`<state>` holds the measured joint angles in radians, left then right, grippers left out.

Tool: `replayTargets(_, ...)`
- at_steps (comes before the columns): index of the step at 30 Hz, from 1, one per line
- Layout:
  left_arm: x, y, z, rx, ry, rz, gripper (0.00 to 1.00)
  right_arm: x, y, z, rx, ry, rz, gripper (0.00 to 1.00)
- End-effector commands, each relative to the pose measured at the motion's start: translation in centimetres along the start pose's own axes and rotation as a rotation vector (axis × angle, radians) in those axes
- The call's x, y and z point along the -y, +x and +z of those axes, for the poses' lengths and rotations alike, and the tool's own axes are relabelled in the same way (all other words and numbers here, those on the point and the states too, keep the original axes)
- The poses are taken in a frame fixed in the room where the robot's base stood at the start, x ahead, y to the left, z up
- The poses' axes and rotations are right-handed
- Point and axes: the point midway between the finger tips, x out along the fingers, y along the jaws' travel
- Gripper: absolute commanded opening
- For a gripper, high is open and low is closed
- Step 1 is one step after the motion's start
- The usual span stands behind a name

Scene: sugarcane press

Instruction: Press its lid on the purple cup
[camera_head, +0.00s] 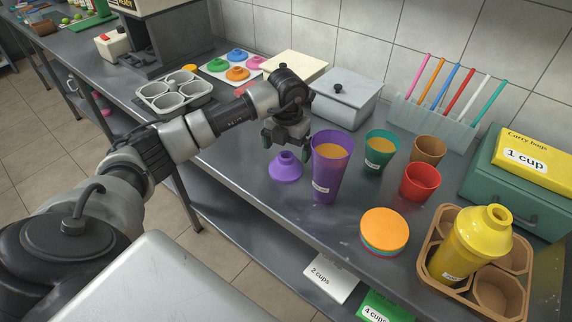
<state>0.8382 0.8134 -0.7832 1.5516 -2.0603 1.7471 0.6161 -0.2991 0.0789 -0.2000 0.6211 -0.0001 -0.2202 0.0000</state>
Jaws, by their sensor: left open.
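The purple cup (329,168) stands upright and open-topped on the steel counter, with orange liquid inside and a white label. A purple domed lid (286,167) sits on the counter just left of the cup, its narrow neck up. My left gripper (287,147) is open and points down over the lid's neck, with its fingers close to the neck. Whether they touch it I cannot tell. My right gripper is not in view.
Green (381,150), brown (428,154) and red (420,182) cups stand right of the purple cup. A stack of coloured discs (385,232) lies in front. A brown carrier (437,222) holds a yellow lidded cup (470,245). A lidded grey box (345,98) stands behind.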

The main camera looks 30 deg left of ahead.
Motion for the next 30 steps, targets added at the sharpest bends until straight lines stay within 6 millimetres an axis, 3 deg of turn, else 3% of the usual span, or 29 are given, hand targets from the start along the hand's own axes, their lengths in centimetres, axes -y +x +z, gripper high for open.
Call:
replayTargets(4, 0.0, 0.9, -0.2, -0.002, 0.0, 0.0, 1.0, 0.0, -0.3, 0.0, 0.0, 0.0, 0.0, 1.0)
replayTargets(12, -0.1, 4.7, -0.6, -0.002, 0.0, 0.0, 1.0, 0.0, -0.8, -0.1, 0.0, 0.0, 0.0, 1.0)
replayTargets(24, -0.1, 5.2, -0.5, 0.001, 0.0, 0.0, 1.0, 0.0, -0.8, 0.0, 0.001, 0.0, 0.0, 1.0)
replayTargets(25, -0.1, 5.2, -0.5, 0.001, 0.0, 0.0, 0.98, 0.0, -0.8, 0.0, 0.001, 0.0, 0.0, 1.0)
replayTargets(30, -0.1, 5.2, -0.5, 0.001, 0.0, 0.0, 0.72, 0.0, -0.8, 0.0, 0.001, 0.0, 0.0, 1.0)
